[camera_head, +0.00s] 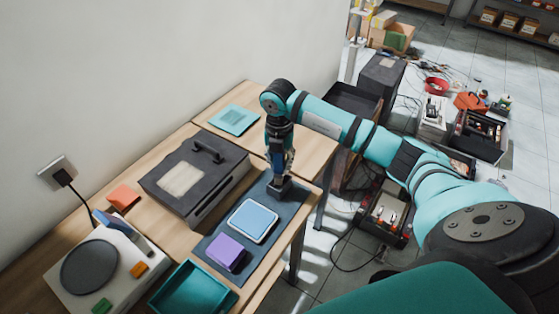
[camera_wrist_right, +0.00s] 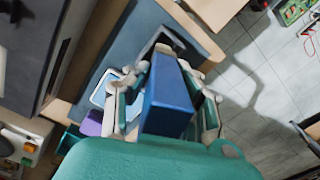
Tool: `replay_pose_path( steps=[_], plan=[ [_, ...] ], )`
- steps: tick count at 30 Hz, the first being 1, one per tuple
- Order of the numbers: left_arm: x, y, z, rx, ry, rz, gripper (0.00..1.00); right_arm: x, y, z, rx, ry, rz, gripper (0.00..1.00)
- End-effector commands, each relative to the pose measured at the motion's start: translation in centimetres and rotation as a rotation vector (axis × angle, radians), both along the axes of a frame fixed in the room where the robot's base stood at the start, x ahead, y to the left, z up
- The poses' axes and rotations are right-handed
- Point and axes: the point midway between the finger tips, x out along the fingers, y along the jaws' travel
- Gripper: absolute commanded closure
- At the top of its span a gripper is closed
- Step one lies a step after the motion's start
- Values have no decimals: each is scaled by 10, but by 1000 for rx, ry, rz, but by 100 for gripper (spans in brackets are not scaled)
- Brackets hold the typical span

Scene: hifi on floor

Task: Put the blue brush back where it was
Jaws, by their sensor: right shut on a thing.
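My right gripper (camera_head: 279,172) points down over the far end of the dark blue mat (camera_head: 208,243) in the head view. It is shut on the blue brush (camera_wrist_right: 168,100), which fills the space between the fingers in the right wrist view. A dark grey block-like piece (camera_head: 281,189) is directly below the gripper on the mat. Whether the brush touches this piece or is part of it, I cannot tell. A light blue square pad (camera_head: 253,221) and a purple block (camera_head: 226,252) lie nearer on the same mat. My left gripper is not in view.
A teal square (camera_head: 234,119) lies at the back. The table's right edge is close to the mat.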

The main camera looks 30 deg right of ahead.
Motion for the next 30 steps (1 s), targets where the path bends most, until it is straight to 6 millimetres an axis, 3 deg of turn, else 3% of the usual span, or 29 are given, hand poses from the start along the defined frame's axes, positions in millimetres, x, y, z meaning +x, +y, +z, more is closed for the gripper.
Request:
replay_pose_path(
  steps=[5, 6, 10, 20, 23, 26, 30],
  plan=[
    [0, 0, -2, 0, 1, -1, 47, 0, 0, -2, 0, 0, -1, 100],
    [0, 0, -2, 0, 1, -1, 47, 0, 0, -2, 0, 0, -1, 72],
    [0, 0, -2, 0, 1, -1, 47, 0, 0, -2, 0, 0, -1, 55],
    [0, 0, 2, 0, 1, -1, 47, 0, 0, 2, 1, -1, -1, 54],
    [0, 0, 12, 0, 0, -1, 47, 0, 0, 14, 1, -1, 0, 54],
    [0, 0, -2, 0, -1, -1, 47, 2, 0, 25, 1, -6, 0, 54],
    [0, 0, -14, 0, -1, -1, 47, 2, 0, 57, 0, -8, 0, 54]
  ],
)
